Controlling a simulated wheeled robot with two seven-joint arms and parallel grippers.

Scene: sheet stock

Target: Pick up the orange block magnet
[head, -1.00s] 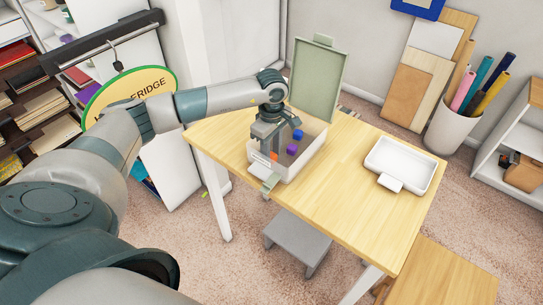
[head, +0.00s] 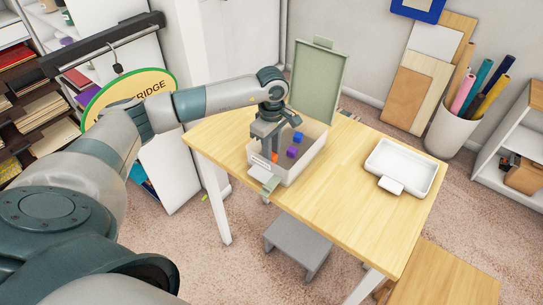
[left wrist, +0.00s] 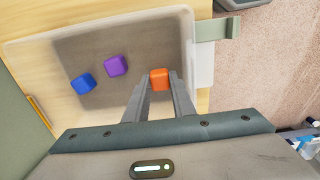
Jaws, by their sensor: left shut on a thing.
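The orange block magnet (left wrist: 159,79) is between the fingertips of my left gripper (left wrist: 160,85) in the left wrist view. In the head view the orange block (head: 275,157) shows small at the fingertips of my left gripper (head: 268,152), inside the open box (head: 291,178). The gripper is shut on the block. I cannot tell whether the block touches the box floor. A purple block (left wrist: 116,65) and a blue block (left wrist: 83,82) lie on the box floor, apart from the fingers. My right gripper is not in view.
The box's green lid (head: 318,80) stands open at its back. A white tray (head: 401,167) is on the right of the wooden table (head: 340,210), with bare tabletop between. A grey stool (head: 297,243) stands below the front edge.

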